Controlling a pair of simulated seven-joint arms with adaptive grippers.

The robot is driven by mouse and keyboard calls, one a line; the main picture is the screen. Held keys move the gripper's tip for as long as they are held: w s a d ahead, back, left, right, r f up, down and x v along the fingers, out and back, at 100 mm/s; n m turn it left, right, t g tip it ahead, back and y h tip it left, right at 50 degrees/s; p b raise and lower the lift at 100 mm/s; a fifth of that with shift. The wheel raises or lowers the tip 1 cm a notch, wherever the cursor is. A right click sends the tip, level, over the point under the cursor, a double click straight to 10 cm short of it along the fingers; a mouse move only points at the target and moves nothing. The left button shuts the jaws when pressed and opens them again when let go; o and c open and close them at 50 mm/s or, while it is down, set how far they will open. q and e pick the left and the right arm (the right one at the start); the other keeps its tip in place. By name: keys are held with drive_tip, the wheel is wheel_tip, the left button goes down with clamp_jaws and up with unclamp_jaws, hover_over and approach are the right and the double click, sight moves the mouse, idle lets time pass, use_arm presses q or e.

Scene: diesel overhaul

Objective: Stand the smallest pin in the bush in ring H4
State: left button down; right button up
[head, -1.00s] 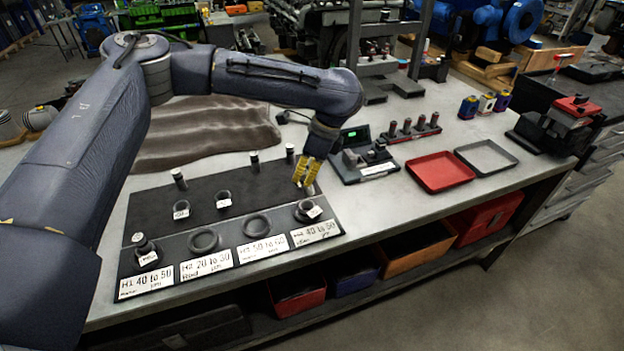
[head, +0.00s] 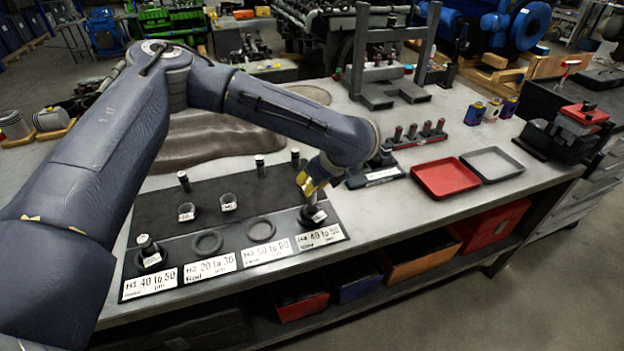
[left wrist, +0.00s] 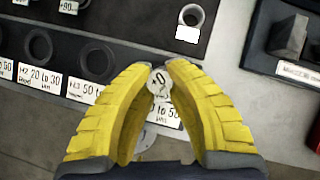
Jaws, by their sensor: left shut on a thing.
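My left gripper (left wrist: 162,72) is shut on a small pin (left wrist: 158,84), whose round end marked "+0" shows between the yellow fingertips. In the head view the gripper (head: 313,182) is just above ring H4, at the right end of the ring row. A dark bush (head: 311,217) with a white tag sits in ring H4, below the fingers. The gripper and pin cover the H4 area in the left wrist view, so I cannot tell whether the pin touches the bush. My right gripper is not in view.
Rings H2 (head: 207,243) and H3 (head: 260,231) are empty. H1 holds a tagged bush with a pin (head: 146,245). Other pins (head: 184,181) and tagged bushes (head: 228,203) stand on the mat. A gauge stand (head: 372,176) and red tray (head: 445,178) lie to the right.

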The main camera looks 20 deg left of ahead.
sight(315, 198)
use_arm(q)
drive_tip(key=shift+f, duration=2.9)
drive_tip(key=shift+f, duration=0.2)
drive_tip(key=c, duration=1.3)
unclamp_jaws()
drive_tip(key=v, duration=1.2)
drive_tip(key=shift+d, duration=0.1)
